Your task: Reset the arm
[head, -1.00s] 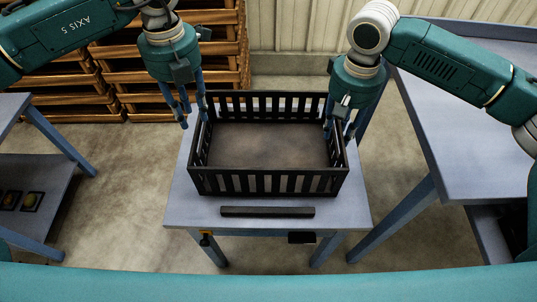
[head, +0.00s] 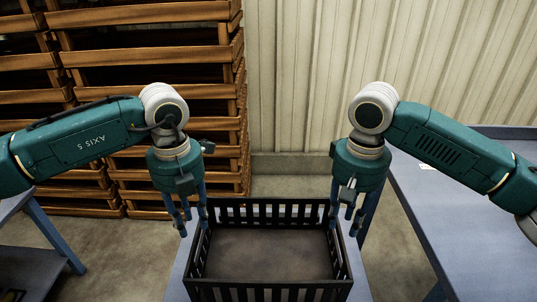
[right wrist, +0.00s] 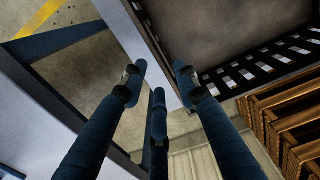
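A black slatted crate (head: 268,292) sits on a small blue-grey table (head: 178,275), with its bare brown floor showing. My left gripper (head: 193,226) hangs pointing down at the crate's left side, its fingers spread and nothing between them that I can see. My right gripper (head: 345,226) hangs at the crate's right side, one finger near the rim and others outside it. In the right wrist view its fingers (right wrist: 158,88) are spread and empty, with the crate's slatted wall (right wrist: 262,65) beyond. Whether any finger touches the crate cannot be told.
Stacked wooden crates (head: 150,55) stand behind on the left, against a corrugated wall (head: 330,60). A larger blue-grey table (head: 430,205) stands on the right, under my right arm. Another blue table (head: 45,230) is at the left edge. Space above the black crate is clear.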

